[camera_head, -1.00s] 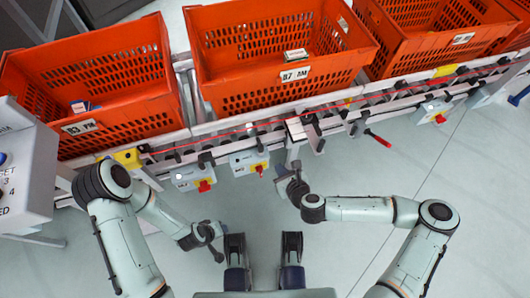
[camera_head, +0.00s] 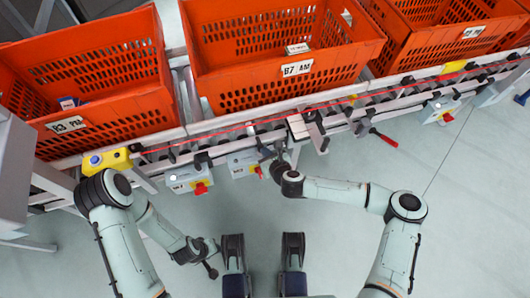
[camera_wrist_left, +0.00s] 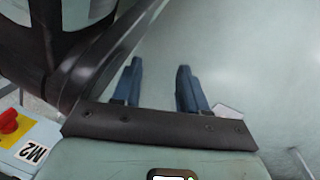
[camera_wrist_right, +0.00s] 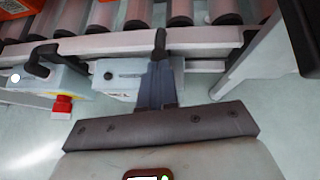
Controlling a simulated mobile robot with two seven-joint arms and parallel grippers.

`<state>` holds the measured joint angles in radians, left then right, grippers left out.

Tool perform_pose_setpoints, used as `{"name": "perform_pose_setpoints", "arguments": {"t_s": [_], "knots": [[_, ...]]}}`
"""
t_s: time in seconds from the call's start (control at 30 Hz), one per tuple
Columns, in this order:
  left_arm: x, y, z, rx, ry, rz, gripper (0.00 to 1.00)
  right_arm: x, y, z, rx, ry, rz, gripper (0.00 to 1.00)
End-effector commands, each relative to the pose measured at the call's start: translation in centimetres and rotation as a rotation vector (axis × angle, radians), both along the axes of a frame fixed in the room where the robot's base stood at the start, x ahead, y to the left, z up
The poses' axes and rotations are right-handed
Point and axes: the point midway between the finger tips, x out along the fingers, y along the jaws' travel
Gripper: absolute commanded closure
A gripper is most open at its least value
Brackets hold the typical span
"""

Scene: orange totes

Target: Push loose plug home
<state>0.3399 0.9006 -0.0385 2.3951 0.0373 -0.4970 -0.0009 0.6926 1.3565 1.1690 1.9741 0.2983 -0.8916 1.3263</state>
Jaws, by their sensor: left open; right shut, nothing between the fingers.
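My right gripper (camera_head: 275,154) is shut and empty at the right side of a grey box (camera_head: 243,163) with a red knob, below the conveyor rail. In the right wrist view its closed fingers (camera_wrist_right: 160,80) point at a dark upright plug-like piece (camera_wrist_right: 160,42) in front of the rail. I cannot tell whether they touch it, or how far it is seated. The fingers hide part of the pale box (camera_wrist_right: 112,78) behind them. My left gripper (camera_head: 208,260) hangs low over the floor; the left wrist view shows its two fingers (camera_wrist_left: 161,88) apart and empty.
A second grey box (camera_head: 184,180) with a red knob hangs to the left. Orange totes (camera_head: 282,88) stand on the conveyor (camera_head: 225,128) above. A red-handled lever (camera_head: 383,138) sticks out at the right. A yellow unit (camera_head: 107,161) sits near my left arm. The floor in front is clear.

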Motion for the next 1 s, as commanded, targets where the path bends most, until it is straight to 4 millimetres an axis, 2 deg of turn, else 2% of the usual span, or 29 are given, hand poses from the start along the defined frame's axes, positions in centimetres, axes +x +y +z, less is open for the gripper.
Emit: {"name": "perform_pose_setpoints", "arguments": {"t_s": [0.13,0.47,0.57,0.73,1.0], "knots": [[-0.8,0.1,-0.5,-0.001,0.027,0.002,0.57,0.6,0.3,-0.4,0.000,-0.001,0.001,1.00],[-0.9,0.1,-0.5,-0.002,0.030,0.003,0.57,0.7,0.3,-0.4,0.000,-0.001,0.001,1.00],[-0.6,0.1,-0.2,-0.001,0.018,0.002,0.57,0.6,0.3,-0.7,0.001,0.001,0.000,1.00],[1.3,-0.2,1.2,0.002,-0.043,-0.004,0.57,0.6,0.3,-2.2,0.000,0.000,0.000,1.00],[1.3,-0.2,1.1,0.002,-0.044,-0.003,0.57,0.6,0.3,-2.5,-0.001,0.001,0.001,1.00]]}}
